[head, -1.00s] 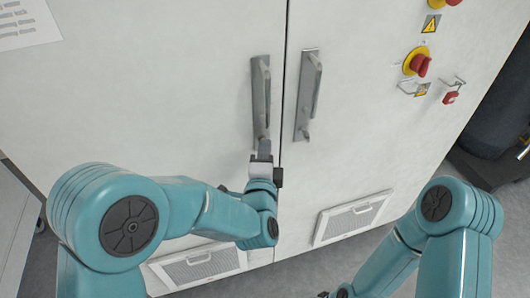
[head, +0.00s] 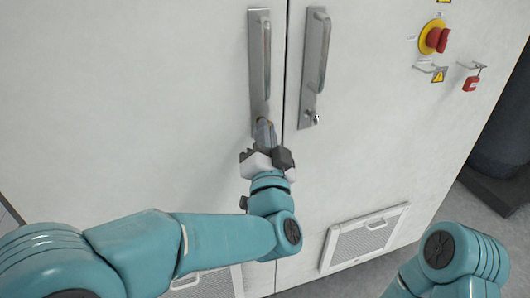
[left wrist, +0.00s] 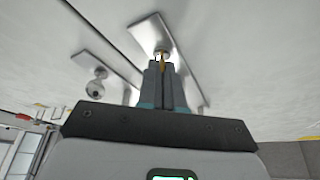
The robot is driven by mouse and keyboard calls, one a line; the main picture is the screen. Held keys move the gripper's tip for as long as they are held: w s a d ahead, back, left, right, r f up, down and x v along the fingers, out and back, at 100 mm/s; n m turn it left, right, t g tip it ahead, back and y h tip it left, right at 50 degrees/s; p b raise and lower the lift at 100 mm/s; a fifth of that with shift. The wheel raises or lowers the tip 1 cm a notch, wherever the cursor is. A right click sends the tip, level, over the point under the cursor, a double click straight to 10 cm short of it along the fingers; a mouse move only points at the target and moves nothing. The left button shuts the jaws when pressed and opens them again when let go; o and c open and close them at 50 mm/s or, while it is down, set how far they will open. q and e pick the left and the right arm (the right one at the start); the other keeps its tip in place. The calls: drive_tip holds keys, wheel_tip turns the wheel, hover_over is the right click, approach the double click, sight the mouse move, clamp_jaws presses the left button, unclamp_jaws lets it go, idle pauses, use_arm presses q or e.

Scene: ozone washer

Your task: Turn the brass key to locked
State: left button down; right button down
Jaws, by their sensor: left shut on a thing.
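The brass key (left wrist: 162,65) shows as a small gold sliver between my left fingertips, at the lock below the left door handle (head: 260,60). My left gripper (head: 264,133) is shut on the key, its fingers pointing at the lock. In the left wrist view the closed fingers (left wrist: 161,84) cover most of the key, and the silver lock cylinder (left wrist: 162,50) shows just beyond them. I cannot tell the key's turn angle. My right gripper is out of view; only part of that arm shows.
The right door handle (head: 316,60) with its own lock (head: 311,118) is close beside, across the door seam. A red emergency knob (head: 436,39) and a red padlock (head: 470,83) are farther right. A vent grille (head: 364,240) is low on the right door.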

use_arm(q)
drive_tip(key=shift+d+n+y+b, duration=0.1)
drive_tip(key=shift+n+y+b, duration=0.9)
drive_tip(key=shift+n, duration=0.8)
drive_tip(key=shift+a+n+y+b, duration=0.1)
drive_tip(key=shift+n+y+b, duration=0.7)
drive_tip(key=shift+n+b, duration=0.75)
drive_tip(key=shift+d+n+y+b, duration=0.1)
drive_tip(key=shift+n+y+b, duration=0.75)
drive_tip(key=shift+n, duration=1.2)
drive_tip(key=shift+r+n+y, duration=0.15)
drive_tip(key=shift+n+y, duration=0.1)
drive_tip(key=shift+n, duration=0.05)
drive_tip(key=c, duration=1.3)
unclamp_jaws()
drive_tip(key=shift+w, duration=0.15)
drive_tip(key=shift+f, duration=0.3)
